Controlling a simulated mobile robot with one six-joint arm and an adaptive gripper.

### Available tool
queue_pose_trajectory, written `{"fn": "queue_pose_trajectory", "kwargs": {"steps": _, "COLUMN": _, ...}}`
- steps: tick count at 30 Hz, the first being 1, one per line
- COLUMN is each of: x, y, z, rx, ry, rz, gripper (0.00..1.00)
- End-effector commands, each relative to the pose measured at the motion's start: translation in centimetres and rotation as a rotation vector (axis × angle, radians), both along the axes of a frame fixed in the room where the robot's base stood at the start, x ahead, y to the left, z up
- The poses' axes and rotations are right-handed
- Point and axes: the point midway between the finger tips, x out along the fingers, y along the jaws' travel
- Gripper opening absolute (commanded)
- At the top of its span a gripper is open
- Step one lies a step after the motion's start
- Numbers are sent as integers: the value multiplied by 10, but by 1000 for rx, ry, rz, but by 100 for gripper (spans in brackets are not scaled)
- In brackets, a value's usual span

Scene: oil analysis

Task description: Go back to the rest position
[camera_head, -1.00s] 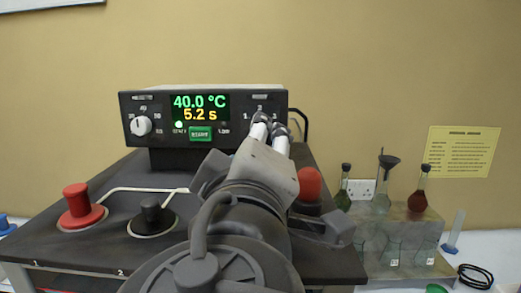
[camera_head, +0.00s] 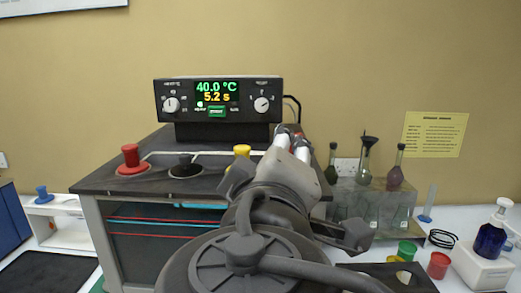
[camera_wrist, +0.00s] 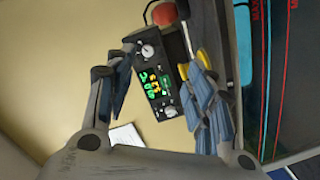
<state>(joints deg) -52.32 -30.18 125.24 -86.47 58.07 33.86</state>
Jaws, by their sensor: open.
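My gripper (camera_head: 292,142) is in front of the bench unit in the head view, with its two fingers pointing up and away. The wrist view shows its fingers (camera_wrist: 162,62) spread apart with nothing held between them. The control box (camera_head: 217,122) reads 40.0 °C and 5.2 s, and it has a left knob (camera_head: 171,104) and a right knob (camera_head: 262,104). The gripper is apart from the right knob, lower and nearer to me. The box also shows between the fingers in the wrist view (camera_wrist: 152,82).
Red (camera_head: 131,160), black (camera_head: 185,166) and yellow (camera_head: 242,151) plugs stand on the dark bench top (camera_head: 105,182). Flasks (camera_head: 396,170) stand in a rack (camera_head: 372,187) at right.

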Motion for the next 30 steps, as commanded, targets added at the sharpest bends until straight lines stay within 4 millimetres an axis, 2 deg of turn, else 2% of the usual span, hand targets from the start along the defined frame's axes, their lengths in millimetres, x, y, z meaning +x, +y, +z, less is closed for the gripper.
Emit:
{"fn": "queue_pose_trajectory", "kwargs": {"steps": 5, "x": -1, "y": -42, "z": -46, "rx": 34, "ry": 147, "rz": -104, "gripper": 49}}
{"fn": "queue_pose_trajectory", "kwargs": {"steps": 10, "x": -15, "y": -88, "z": -103, "rx": 109, "ry": 328, "rz": -223, "gripper": 49}}
{"fn": "queue_pose_trajectory", "kwargs": {"steps": 14, "x": -46, "y": -127, "z": -164, "rx": 234, "ry": 522, "rz": -345, "gripper": 49}}
{"fn": "queue_pose_trajectory", "kwargs": {"steps": 16, "x": -70, "y": -140, "z": -199, "rx": 339, "ry": 635, "rz": -410, "gripper": 49}}
{"fn": "queue_pose_trajectory", "kwargs": {"steps": 18, "x": -93, "y": -146, "z": -229, "rx": 458, "ry": 731, "rz": -461, "gripper": 49}}
{"fn": "queue_pose_trajectory", "kwargs": {"steps": 22, "x": -125, "y": -139, "z": -267, "rx": 674, "ry": 847, "rz": -516, "gripper": 49}}
{"fn": "queue_pose_trajectory", "kwargs": {"steps": 25, "x": -138, "y": -130, "z": -281, "rx": 802, "ry": 888, "rz": -532, "gripper": 49}}
{"fn": "queue_pose_trajectory", "kwargs": {"steps": 30, "x": -145, "y": -121, "z": -289, "rx": 907, "ry": 910, "rz": -538, "gripper": 49}}
